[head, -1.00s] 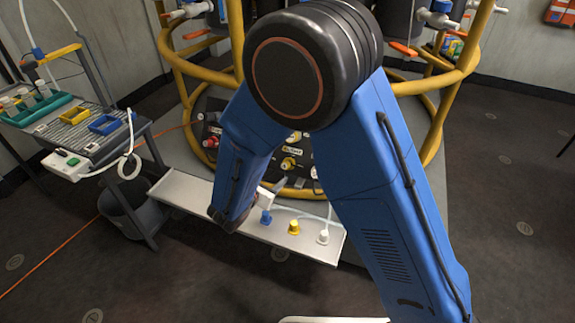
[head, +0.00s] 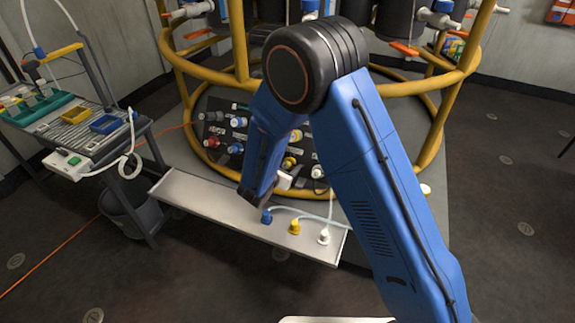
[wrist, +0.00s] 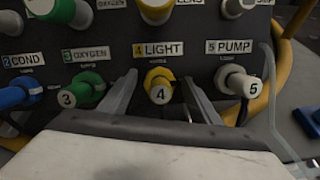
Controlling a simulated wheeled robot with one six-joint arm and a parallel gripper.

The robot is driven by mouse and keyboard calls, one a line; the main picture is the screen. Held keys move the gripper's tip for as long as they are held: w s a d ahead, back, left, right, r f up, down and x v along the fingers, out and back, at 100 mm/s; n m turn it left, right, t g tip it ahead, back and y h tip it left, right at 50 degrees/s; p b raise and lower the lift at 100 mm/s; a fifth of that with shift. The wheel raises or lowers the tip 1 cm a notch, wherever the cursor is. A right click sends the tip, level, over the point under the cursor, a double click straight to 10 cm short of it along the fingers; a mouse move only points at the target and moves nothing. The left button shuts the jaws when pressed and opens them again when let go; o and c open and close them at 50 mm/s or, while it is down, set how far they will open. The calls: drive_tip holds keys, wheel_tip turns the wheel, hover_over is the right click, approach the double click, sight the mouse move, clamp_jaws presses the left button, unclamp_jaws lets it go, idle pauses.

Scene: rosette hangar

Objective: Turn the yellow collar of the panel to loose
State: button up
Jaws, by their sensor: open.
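The dark panel (head: 215,150) stands inside the yellow ring frame. In the wrist view the yellow collar (wrist: 157,76) sits below the label "4 LIGHT", around a white plug end marked 4. My gripper (wrist: 158,84) is open, with one grey finger on each side of this collar. A gap shows at both sides, and I cannot tell how far the fingertips reach along it. In the head view my arm hides part of the panel, and the gripper is largely hidden behind the forearm.
Neighbours in the row are a green fitting (wrist: 84,90) marked 3 and a white one (wrist: 238,82) marked 5. Another yellow fitting (wrist: 155,10) is above. A metal shelf (head: 190,198) below holds blue, yellow and white plugs with hoses.

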drive_tip(key=shift+c, duration=0.6)
drive_tip(key=c, duration=0.9)
drive_tip(key=shift+c, duration=0.2)
drive_tip(key=shift+n, duration=0.4)
drive_tip(key=n, duration=0.4)
drive_tip(key=shift+y, duration=0.4)
drive_tip(key=n+y, duration=0.1)
drive_tip(key=n, duration=0.9)
drive_tip(key=shift+y, duration=0.4)
drive_tip(key=n, duration=0.4)
drive_tip(key=shift+f+g, duration=0.1)
drive_tip(key=shift+g, duration=0.2)
drive_tip(key=shift+n+y, duration=0.3)
